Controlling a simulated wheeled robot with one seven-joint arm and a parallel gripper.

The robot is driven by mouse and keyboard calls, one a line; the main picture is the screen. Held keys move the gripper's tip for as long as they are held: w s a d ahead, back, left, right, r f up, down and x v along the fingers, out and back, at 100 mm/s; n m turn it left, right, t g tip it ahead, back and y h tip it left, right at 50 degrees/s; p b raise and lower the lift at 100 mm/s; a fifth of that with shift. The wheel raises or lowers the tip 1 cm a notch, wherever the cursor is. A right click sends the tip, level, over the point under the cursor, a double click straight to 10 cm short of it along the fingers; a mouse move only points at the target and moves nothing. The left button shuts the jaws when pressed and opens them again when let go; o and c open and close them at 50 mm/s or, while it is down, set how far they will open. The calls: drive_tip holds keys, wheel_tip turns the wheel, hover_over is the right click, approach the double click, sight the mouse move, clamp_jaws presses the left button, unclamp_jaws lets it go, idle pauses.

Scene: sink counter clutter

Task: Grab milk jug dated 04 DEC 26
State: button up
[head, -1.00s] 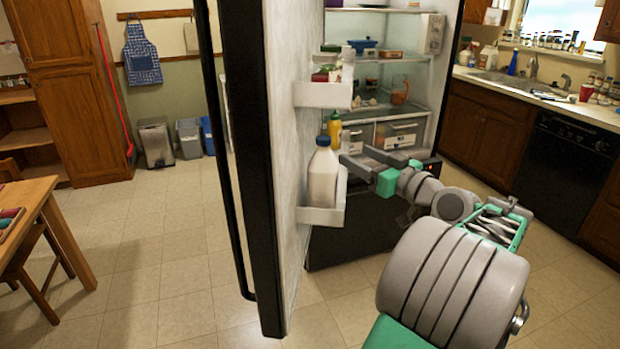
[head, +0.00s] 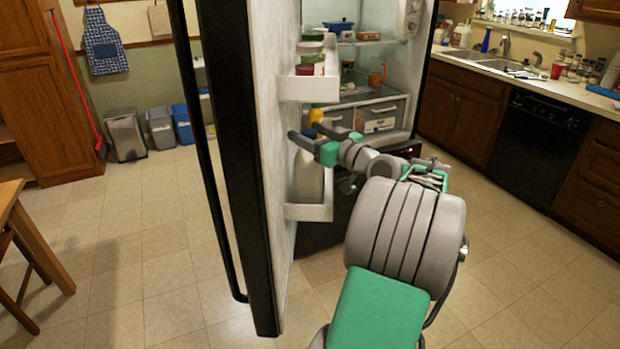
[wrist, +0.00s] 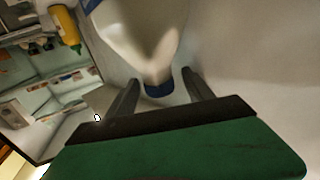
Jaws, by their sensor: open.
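A white milk jug (head: 308,180) stands in the lower door bin (head: 308,212) of the open fridge. Its top is hidden behind my gripper in the head view. In the wrist view the jug (wrist: 143,35) hangs upside down in the picture, with its blue cap (wrist: 158,85) between my fingers. No date is readable. My gripper (head: 303,131) is open at the jug's top. In the wrist view its fingers (wrist: 160,92) lie on either side of the cap, with gaps showing.
A yellow bottle (head: 316,114) stands behind the jug and also shows in the wrist view (wrist: 67,32). The upper door bin (head: 309,88) holds jars above my gripper. The fridge door (head: 235,170) is close on the left.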

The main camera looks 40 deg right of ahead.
drive_tip(key=shift+c, duration=0.5)
clamp_jaws()
idle(0.7)
drive_tip(key=shift+r, duration=0.15)
